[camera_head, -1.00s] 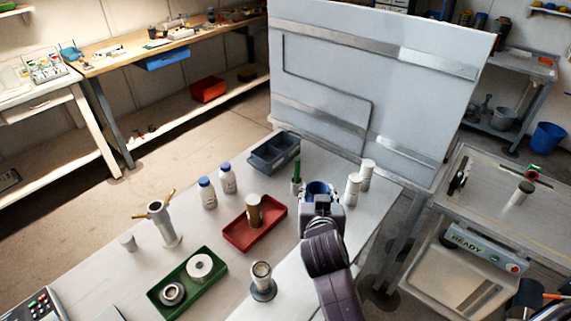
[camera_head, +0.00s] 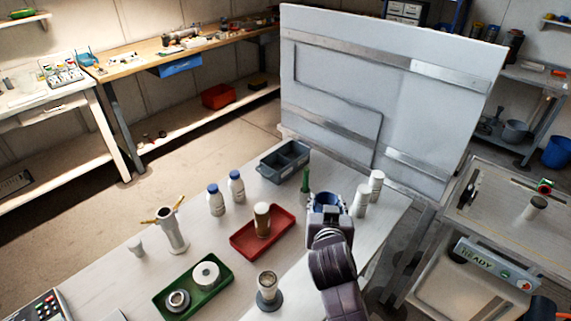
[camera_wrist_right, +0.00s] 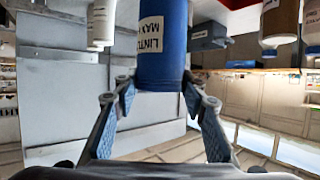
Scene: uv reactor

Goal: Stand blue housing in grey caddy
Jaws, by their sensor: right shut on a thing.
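The blue housing (camera_wrist_right: 163,45) is a blue cylinder with a pale lettered label, between the fingers of my right gripper (camera_wrist_right: 158,98) in the right wrist view. My right gripper (camera_head: 327,208) is shut on it. In the head view only a little of the blue housing (camera_head: 326,200) shows, the rest hidden by the gripper. The grey caddy (camera_head: 268,172) is a dark grey open box with two compartments, both looking empty, on the table left of and beyond my right gripper. The caddy also shows in the right wrist view (camera_wrist_right: 207,42). My left gripper is not in view.
A green cylinder (camera_head: 306,181) stands between the caddy and my gripper. Two white bottles (camera_head: 368,192) stand close to its right. A red tray (camera_head: 248,242) holds a brown cylinder (camera_head: 262,220); two blue-capped bottles (camera_head: 226,194) stand behind it. A tall grey panel (camera_head: 390,90) rises behind the table.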

